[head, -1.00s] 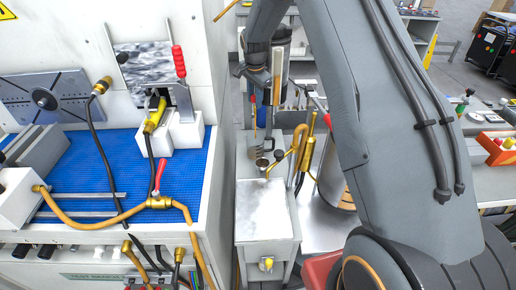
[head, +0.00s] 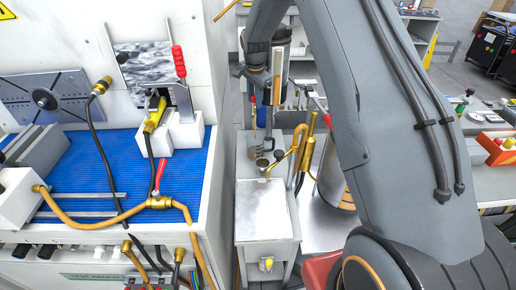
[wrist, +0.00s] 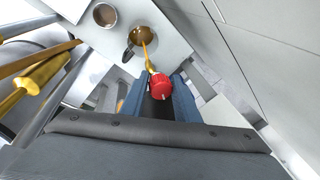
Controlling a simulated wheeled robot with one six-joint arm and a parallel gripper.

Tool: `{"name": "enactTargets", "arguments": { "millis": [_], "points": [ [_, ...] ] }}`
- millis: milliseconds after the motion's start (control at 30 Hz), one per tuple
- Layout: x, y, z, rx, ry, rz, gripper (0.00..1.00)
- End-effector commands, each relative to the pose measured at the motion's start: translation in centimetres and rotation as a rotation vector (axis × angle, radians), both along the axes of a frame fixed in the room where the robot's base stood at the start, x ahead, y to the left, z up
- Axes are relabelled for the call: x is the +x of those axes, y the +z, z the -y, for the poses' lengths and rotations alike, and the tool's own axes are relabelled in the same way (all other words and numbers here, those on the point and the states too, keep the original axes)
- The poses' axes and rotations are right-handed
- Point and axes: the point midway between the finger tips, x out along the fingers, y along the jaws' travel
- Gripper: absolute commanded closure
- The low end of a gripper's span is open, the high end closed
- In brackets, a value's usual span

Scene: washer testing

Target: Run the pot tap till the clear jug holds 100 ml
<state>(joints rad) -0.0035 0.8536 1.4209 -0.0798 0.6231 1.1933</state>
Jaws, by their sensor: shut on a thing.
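In the wrist view my gripper (wrist: 157,92) has its blue-grey fingers shut on a red tap knob (wrist: 160,83). A thin amber stream (wrist: 147,52) shows between the knob and a round vessel (wrist: 139,35) with a dark handle. This vessel looks like the jug, with amber colour inside. Its level and any scale marks cannot be read. The pot itself cannot be told apart there.
A small round cup (wrist: 104,15) stands beside the vessel on the pale surface. Brass-coloured pipes (wrist: 35,80) lie at left in the wrist view. A metal-topped box (head: 265,212) with a curved brass pipe (head: 298,142) stands right of the blue-matted bench (head: 85,165).

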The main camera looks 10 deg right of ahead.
Motion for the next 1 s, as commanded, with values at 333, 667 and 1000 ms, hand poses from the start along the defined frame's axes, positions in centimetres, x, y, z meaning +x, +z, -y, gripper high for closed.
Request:
{"name": "enactTargets", "arguments": {
  "millis": [333, 667, 1000],
  "points": [
    [0.11, 0.12, -0.09, 0.001, 0.003, 0.004, 0.91],
    [0.11, 0.1, -0.04, 0.001, 0.225, 0.003, 0.91],
    [0.11, 0.1, -0.08, 0.0, 0.352, 0.003, 0.91]
  ]
}}
